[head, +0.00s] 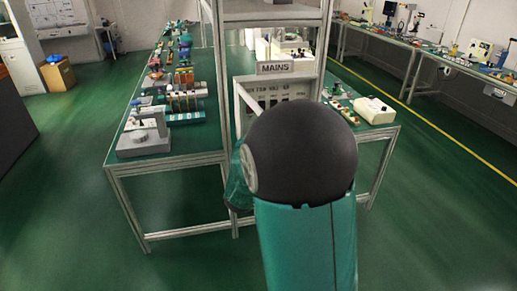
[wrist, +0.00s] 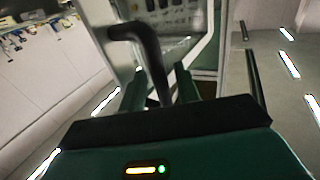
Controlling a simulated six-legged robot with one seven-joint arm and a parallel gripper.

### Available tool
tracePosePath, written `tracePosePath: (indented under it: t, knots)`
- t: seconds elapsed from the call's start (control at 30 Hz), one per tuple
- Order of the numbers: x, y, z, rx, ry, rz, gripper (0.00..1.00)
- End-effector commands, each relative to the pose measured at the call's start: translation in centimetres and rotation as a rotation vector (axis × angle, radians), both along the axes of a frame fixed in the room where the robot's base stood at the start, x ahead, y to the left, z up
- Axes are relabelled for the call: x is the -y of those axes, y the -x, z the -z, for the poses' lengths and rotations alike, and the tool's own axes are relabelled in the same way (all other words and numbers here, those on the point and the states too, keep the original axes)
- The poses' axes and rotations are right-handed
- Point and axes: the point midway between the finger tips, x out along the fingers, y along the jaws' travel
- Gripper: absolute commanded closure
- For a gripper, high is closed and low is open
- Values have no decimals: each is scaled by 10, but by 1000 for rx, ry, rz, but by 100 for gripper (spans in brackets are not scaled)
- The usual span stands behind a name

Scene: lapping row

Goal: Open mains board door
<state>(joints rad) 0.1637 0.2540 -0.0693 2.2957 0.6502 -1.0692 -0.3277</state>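The mains board (head: 278,92) stands on the bench frame in the head view, under a grey MAINS sign (head: 274,68). A pale bar slants at its left side; my own dark, round arm joint hides its lower part. In the wrist view, a dark bent handle (wrist: 150,52) stands out in front of the pale-framed board, with dark breakers (wrist: 160,6) behind. My gripper (wrist: 159,80) is open, its two green fingers either side of the handle's straight part, with gaps showing. I cannot tell whether the door is shut or ajar. The gripper is hidden in the head view.
A long green bench (head: 180,145) with tools and a grey stand runs along the left. A bench part with a white box (head: 374,110) lies right of the board. The green floor is clear at both sides; more benches line the right wall.

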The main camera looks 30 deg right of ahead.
Motion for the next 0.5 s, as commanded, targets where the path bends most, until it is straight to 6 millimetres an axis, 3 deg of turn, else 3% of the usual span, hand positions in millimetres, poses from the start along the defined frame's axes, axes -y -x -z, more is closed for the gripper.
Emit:
tracePosePath:
  t: [0.17, 0.5]
  knots:
    - [-17, 16, 0, 0, -1, -3, 68]
    - [-68, 66, 0, 0, 0, -4, 68]
